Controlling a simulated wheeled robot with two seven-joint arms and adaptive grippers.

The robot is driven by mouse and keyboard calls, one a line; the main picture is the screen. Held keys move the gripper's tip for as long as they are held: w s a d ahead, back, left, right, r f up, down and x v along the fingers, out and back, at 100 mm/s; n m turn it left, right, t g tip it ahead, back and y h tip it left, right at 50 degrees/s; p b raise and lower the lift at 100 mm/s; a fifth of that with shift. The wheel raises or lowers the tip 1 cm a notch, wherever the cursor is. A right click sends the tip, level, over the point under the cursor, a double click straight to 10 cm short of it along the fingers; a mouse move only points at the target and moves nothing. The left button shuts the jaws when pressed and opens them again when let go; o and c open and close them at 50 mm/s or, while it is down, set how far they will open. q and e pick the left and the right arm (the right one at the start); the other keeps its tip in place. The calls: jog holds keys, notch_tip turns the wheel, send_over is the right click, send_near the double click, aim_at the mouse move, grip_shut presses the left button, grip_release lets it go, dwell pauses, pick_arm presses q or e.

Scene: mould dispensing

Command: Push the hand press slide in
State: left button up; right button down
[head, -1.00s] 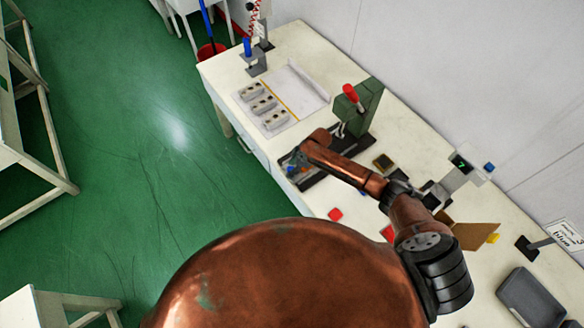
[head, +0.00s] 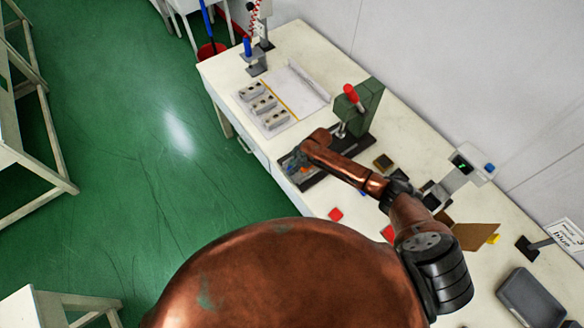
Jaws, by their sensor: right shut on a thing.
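The hand press (head: 368,104) is green with a red-knobbed lever and stands on the bench. Its dark base and slide (head: 312,184) reach from the press toward the bench's front edge. My right gripper (head: 297,166) is at the front end of the slide, shut on a part there. The exact hold is small and partly hidden by my own arm. Something blue shows beside the fingers. My left gripper is not in view.
A white sheet (head: 300,88) with several grey moulds (head: 263,104) lies left of the press. Small red pieces (head: 335,214), a dark square block (head: 383,162) and a scale (head: 462,164) lie to the right. A grey tray (head: 530,297) is at the far right.

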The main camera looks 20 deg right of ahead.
jog(key=w+d+b, duration=0.1)
jog(key=d, duration=0.2)
jog(key=w+d+b, duration=0.1)
jog(key=d+b, duration=0.1)
jog(key=d, duration=0.2)
jog(key=w+d+b, duration=0.2)
jog(key=d, duration=0.2)
jog(key=shift+d+f, duration=0.15)
jog(key=shift+d, duration=0.1)
jog(key=c, duration=1.7)
grip_release()
jog(key=shift+w, duration=0.1)
jog(key=shift+o, duration=0.2)
